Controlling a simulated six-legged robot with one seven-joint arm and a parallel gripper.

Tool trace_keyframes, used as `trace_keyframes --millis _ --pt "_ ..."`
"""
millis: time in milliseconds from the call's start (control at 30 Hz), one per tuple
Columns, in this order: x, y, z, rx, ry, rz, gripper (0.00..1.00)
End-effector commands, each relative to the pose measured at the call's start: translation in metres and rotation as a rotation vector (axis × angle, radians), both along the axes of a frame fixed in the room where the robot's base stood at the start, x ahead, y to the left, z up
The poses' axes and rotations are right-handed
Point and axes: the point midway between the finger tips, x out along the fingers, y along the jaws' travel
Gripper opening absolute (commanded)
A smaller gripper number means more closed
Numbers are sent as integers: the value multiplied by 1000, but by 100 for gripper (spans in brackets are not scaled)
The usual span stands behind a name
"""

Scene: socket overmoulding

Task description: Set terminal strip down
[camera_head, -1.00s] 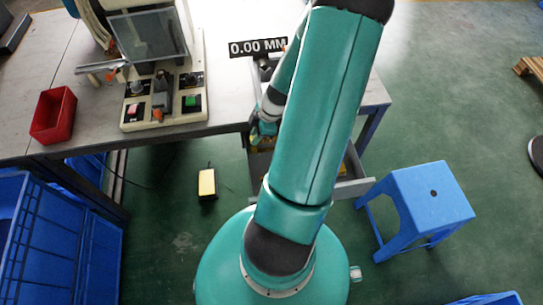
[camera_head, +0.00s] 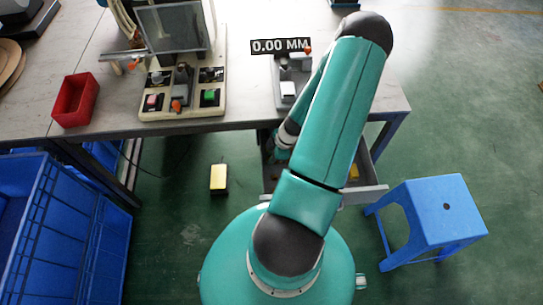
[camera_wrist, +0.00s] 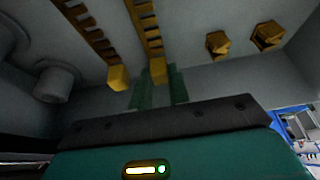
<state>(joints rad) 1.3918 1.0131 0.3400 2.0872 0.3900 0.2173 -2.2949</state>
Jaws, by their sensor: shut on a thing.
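In the wrist view my gripper (camera_wrist: 159,88) shows two dark green fingers. It is shut on a terminal strip (camera_wrist: 150,32), a brass-coloured toothed strip with a yellow block at its near end, between the fingers. A second, similar terminal strip (camera_wrist: 95,38) lies just left of it. The two strips run side by side over a grey surface. In the head view my arm reaches down at the table's front edge into the open drawer (camera_head: 365,192); the fingers and the strip are hidden there.
Two brass-coloured pieces (camera_wrist: 217,43) lie to the right in the wrist view. In the head view a measuring device (camera_head: 288,90) stands on the table above the drawer. A machine (camera_head: 182,100) and red bin (camera_head: 74,100) stand left. A blue stool (camera_head: 432,210) is right.

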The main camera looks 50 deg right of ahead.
Motion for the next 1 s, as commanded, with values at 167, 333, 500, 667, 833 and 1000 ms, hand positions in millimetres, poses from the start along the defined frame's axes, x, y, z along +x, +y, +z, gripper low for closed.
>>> trace_keyframes --millis 167,333,500,667,833,1000 --pt "0 0 1 0 0 0 0" --pt "0 0 -2 -1 1 1 26" --pt "0 0 -2 0 0 1 40" --pt "0 0 -2 0 0 1 40" --pt "-2 -2 6 -1 -1 0 40" --pt "-10 -10 31 -3 0 -1 40"
